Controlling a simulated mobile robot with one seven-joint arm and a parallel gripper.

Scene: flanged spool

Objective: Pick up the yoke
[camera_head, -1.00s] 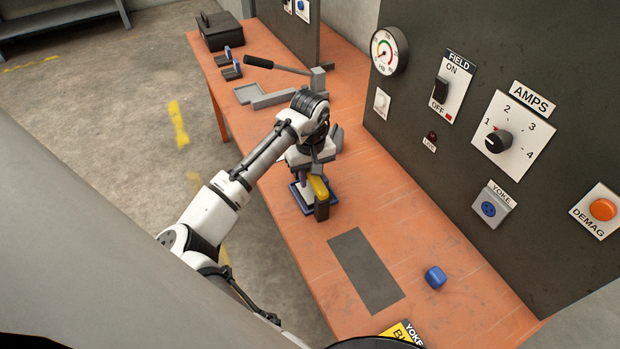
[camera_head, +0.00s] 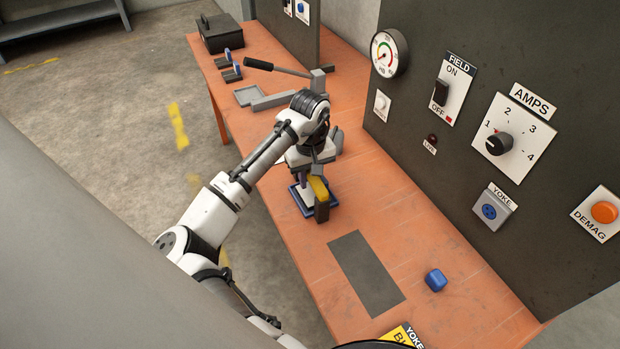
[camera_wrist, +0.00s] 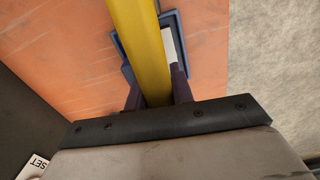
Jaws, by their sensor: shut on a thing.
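The yoke (camera_head: 319,189) is a yellow bar with a dark block-like leg at its near end. It is at the middle of the orange bench, above or beside a blue-rimmed tray (camera_head: 301,205). My gripper (camera_head: 310,181) points down over it. In the wrist view the yellow bar of the yoke (camera_wrist: 138,35) runs between the two dark purple fingers of my gripper (camera_wrist: 158,92), which are shut on it. The blue tray rim (camera_wrist: 122,55) shows beneath the bar, with a pale patch inside. I cannot tell whether the yoke touches the bench.
A dark grey mat (camera_head: 365,273) and a blue block (camera_head: 435,279) lie nearer on the bench (camera_head: 400,220). A lever device (camera_head: 285,90) and a black box (camera_head: 220,32) stand farther back. The dark control panel (camera_head: 440,150) rises on the right.

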